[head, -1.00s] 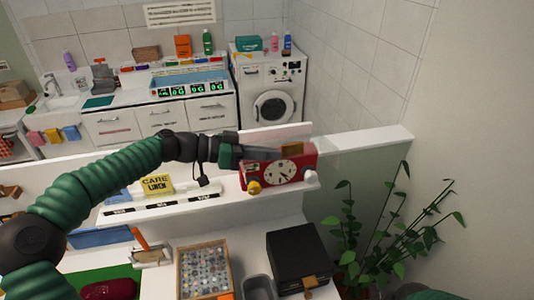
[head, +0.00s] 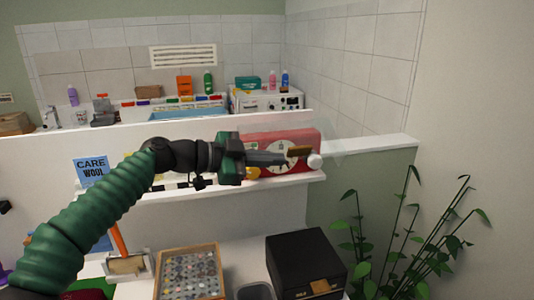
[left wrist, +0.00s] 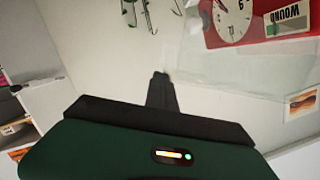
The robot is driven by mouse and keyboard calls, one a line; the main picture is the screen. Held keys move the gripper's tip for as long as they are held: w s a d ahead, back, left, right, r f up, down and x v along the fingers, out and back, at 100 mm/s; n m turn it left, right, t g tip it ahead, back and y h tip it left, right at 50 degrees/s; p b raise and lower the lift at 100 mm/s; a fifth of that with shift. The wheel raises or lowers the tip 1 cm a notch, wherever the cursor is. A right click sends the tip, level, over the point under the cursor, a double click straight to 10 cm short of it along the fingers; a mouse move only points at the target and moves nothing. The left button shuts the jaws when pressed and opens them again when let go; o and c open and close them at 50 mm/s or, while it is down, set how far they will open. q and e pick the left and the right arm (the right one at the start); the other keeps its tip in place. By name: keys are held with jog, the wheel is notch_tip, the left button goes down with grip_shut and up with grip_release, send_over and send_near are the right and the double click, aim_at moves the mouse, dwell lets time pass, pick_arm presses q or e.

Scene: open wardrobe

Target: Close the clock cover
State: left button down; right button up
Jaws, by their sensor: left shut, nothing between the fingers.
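The red clock (head: 308,138) stands on the white ledge against the partition, its round white dial partly hidden behind my left gripper. A faint clear pane, which looks like the clock cover (head: 345,146), sticks out at the clock's right side, so it appears swung open. My left gripper (head: 290,157) is shut and empty, pointing right across the clock's front; I cannot tell whether it touches the pane. In the left wrist view, the clock (left wrist: 212,38) is at the upper right, with the clear pane (left wrist: 215,75) below it and beside the dark fingers (left wrist: 160,90). My right gripper is out of view.
A blue card (head: 91,170) is on the partition to the left. Below are a tray of small round pieces (head: 218,250) and a black box (head: 305,255). A leafy plant (head: 385,240) stands at the lower right. The ledge's right end (head: 390,145) is clear.

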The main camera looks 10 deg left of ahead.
pick_arm(q)
jog(key=w+a+f+m+t+b, duration=0.1)
jog(key=w+a+f+m+b, duration=0.1)
jog(key=f+b, duration=0.5)
jog(key=w+a+f+m+t+b, duration=0.1)
jog(key=w+f+m+b, duration=0.3)
jog(key=b, duration=0.7)
notch_tip(320, 180, down, 3)
jog(key=shift+w+a+r+m+t, duration=0.15)
jog(key=shift+a+m+t, duration=0.25)
jog(key=shift+m, duration=0.6)
jog(key=shift+f, duration=0.2)
